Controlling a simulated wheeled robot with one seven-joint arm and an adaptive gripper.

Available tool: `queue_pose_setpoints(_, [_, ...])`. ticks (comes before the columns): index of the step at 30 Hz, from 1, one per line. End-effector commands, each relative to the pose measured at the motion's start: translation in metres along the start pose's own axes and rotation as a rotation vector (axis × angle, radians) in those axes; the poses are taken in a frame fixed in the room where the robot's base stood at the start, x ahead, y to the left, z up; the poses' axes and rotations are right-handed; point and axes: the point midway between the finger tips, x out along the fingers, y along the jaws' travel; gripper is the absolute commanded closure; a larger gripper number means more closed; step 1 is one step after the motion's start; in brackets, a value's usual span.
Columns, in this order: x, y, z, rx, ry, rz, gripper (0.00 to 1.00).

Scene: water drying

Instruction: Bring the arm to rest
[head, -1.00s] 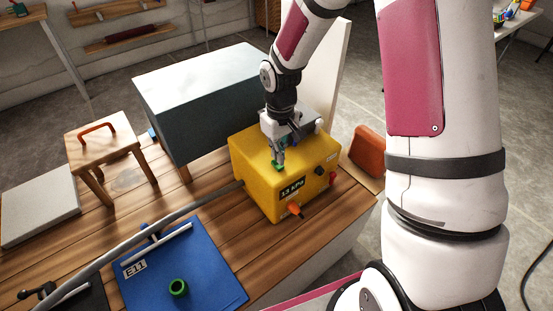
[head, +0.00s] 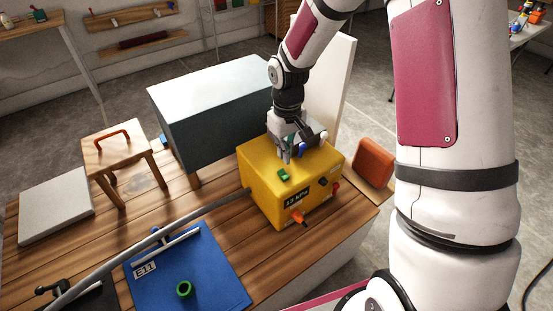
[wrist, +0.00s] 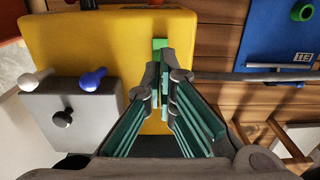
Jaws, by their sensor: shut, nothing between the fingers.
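The box's front carries a dark display reading 13 kPa (head: 296,199), an orange knob (head: 298,217) and a red knob (head: 336,187).
A large grey box (head: 215,120) stands behind and left of the yellow box. A hose (head: 170,233) runs left from the yellow box over a blue board (head: 215,270). A small wooden stool (head: 112,148), a grey slab (head: 55,205) and an orange block (head: 374,162) are also around.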

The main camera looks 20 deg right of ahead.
Motion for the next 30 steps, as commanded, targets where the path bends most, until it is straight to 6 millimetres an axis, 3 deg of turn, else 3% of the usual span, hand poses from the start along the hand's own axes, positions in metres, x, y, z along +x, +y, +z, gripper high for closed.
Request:
queue_pose_setpoints(8, [-0.008,0.0,0.003,0.003,0.002,0.008,1.0])
queue_pose_setpoints(13, [-0.054,-0.001,0.023,0.029,0.009,0.045,1.0])
queue_pose_setpoints(21, [-0.143,-0.015,0.088,0.111,0.027,0.101,1.0])
queue_pose_setpoints(30, [-0.207,-0.044,0.176,0.208,0.066,0.109,1.0])
